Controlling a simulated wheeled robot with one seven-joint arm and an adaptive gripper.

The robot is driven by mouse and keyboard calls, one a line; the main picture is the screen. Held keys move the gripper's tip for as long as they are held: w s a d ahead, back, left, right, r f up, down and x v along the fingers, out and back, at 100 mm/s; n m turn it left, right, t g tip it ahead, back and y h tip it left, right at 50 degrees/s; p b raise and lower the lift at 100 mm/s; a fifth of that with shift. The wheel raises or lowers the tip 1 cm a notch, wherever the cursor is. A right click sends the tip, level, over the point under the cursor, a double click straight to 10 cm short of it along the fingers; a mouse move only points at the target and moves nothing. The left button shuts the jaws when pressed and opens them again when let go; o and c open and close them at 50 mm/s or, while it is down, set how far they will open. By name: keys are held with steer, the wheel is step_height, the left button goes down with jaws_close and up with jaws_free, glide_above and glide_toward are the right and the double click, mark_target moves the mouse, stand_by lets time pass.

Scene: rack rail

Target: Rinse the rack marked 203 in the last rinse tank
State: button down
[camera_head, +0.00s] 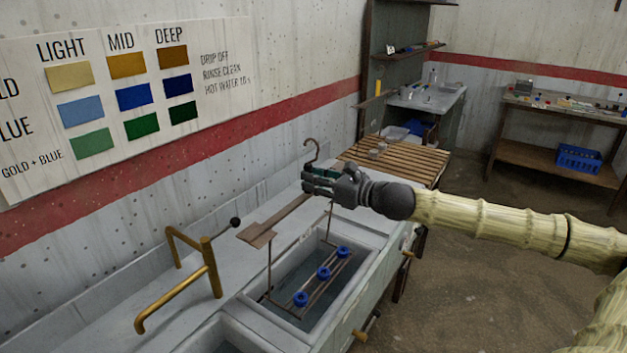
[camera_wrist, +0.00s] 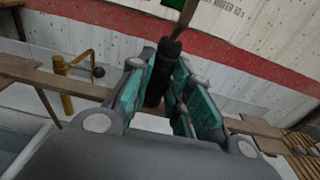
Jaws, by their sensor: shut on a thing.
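My gripper (camera_head: 318,180) is shut on the dark upright grip (camera_wrist: 160,75) of a hanging rack (camera_head: 275,222). The lower frame is over or inside the tank (camera_head: 352,283), which holds dark liquid; I cannot tell whether the rings are under the surface. In the wrist view the crossbar (camera_wrist: 50,80) runs behind the teal finger pads. No number on the rack can be read.
A brass tap (camera_head: 208,268) with a black-knobbed lever stands left of the tank. Another tank (camera_head: 225,338) is nearer. A slatted wooden board (camera_head: 400,160) lies beyond the tank. The wall (camera_head: 290,60) runs close along the left. A sink and a bench stand farther back.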

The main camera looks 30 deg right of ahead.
step_height(320, 180, down, 14)
steer(key=b, duration=1.3)
steer(key=shift+r, duration=0.15)
steer(key=shift+s+r, duration=0.1)
steer(key=shift+s+d+p, duration=0.25)
steer(key=shift+s+p, duration=0.35)
steer(key=shift+p, duration=0.55)
steer(key=shift+b+x, duration=1.5)
steer(key=shift+b, duration=1.05)
steer(key=shift+w, duration=0.1)
stand_by(1.0)
